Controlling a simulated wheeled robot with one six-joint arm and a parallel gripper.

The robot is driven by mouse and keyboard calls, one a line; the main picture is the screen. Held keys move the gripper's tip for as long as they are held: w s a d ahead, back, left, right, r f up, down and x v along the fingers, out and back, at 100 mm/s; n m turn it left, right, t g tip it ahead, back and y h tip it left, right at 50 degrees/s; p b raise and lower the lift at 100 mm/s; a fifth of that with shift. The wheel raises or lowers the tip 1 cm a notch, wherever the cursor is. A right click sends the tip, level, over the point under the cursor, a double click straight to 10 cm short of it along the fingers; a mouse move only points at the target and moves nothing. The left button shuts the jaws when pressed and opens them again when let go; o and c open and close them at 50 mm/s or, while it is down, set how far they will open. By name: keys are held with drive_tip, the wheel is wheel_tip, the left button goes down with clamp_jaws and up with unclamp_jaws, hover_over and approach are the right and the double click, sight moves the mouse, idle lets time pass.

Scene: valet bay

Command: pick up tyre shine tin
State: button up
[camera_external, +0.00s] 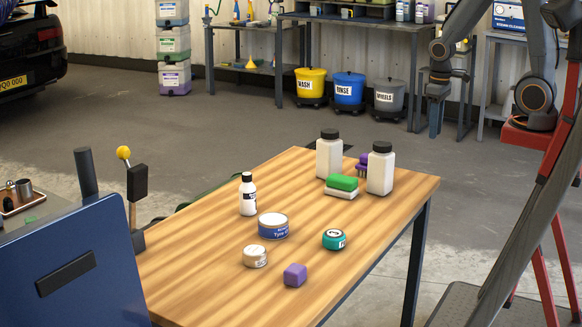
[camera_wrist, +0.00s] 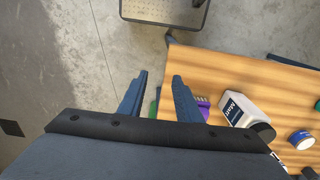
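The tyre shine tin (camera_external: 273,226), a wide tin with a pale lid and a blue side band lettered "Tyre", stands upright near the middle of the wooden table. A blue-and-white tin, apparently the same one, shows at the right of the wrist view (camera_wrist: 300,140). My gripper (camera_external: 435,128) hangs fingers-down in the air, well apart from the tin. In the wrist view its two dark blue fingers (camera_wrist: 158,82) are spread with nothing between them.
A blue panel (camera_external: 70,260) stands left.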

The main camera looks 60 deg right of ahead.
drive_tip(key=o, duration=1.3)
drive_tip(key=shift+r, duration=0.1)
